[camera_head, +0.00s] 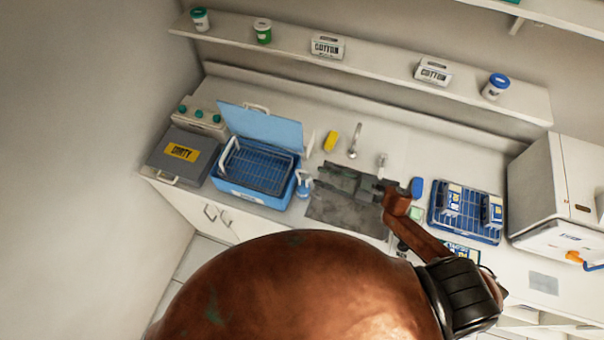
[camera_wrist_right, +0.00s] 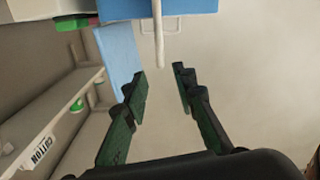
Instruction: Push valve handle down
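The blue tub (camera_head: 258,197), with its lid raised, stands on the counter. At its right side is a small blue and white fitting (camera_head: 304,184), apparently the valve; its details are too small to tell. My right gripper (camera_head: 340,182) is over the sink, its dark fingers pointing left toward this fitting. In the right wrist view, my right gripper (camera_wrist_right: 161,72) is open and empty. A thin white rod, apparently the valve handle (camera_wrist_right: 159,42), lies just ahead of the gap between the fingertips; I cannot tell whether they touch. My left gripper is not in view.
A grey DIRTY box (camera_head: 183,155) stands left of the tub. Behind the sink (camera_head: 338,213) are a faucet (camera_head: 355,140) and yellow sponge (camera_head: 331,140). A blue rack (camera_head: 466,211) and white machine (camera_head: 560,190) stand at right. A shelf (camera_head: 380,71) runs above.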

